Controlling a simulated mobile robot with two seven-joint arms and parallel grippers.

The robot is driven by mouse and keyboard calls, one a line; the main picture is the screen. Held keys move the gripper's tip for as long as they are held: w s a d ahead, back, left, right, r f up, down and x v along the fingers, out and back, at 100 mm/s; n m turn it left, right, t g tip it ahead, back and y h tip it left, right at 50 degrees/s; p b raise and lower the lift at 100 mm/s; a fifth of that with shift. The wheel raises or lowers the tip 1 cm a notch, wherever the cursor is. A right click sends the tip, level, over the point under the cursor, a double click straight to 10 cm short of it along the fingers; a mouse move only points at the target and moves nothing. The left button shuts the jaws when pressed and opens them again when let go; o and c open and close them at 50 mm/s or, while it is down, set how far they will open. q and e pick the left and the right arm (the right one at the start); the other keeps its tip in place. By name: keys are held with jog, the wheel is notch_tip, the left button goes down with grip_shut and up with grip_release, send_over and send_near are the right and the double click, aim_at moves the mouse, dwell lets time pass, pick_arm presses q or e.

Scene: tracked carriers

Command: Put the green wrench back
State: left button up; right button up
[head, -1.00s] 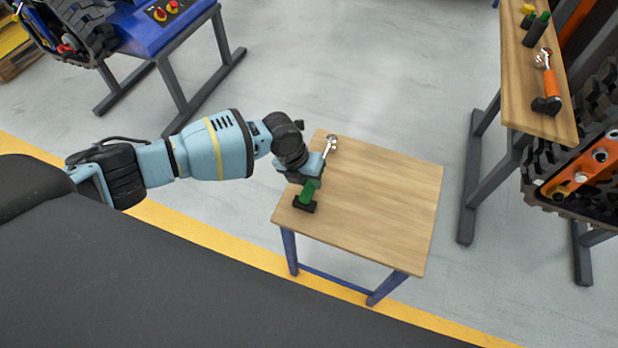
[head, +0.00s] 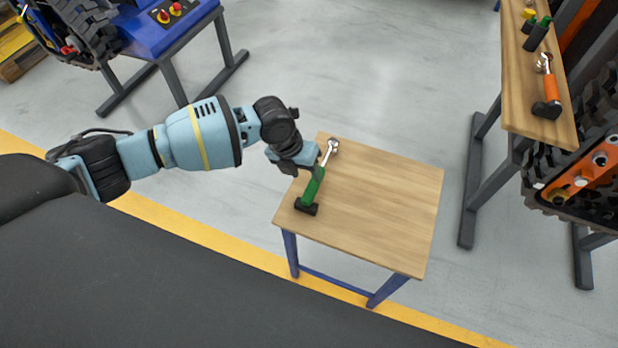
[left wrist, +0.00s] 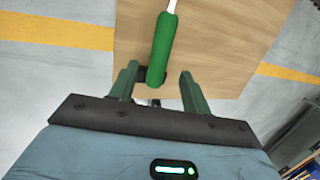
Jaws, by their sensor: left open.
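The green wrench (head: 313,187) lies on the small wooden table (head: 385,200), along its left side. Its green handle end sits at a black holder (head: 306,207) and its silver head points to the back of the table. My right gripper is not in view.
A wooden bench (head: 515,90) at the right carries an orange wrench (head: 549,85) in a black holder and green and yellow capped items. A blue stand (head: 165,30) with a tracked carrier is at the back left. The right part of the small table is bare.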

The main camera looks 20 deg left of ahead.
pick_arm(q)
jog(key=w+v, duration=0.1)
jog(key=v, duration=0.5)
jog(key=shift+s+r, duration=0.4)
jog(key=shift+s, duration=0.15)
jog(key=shift+a, duration=0.15)
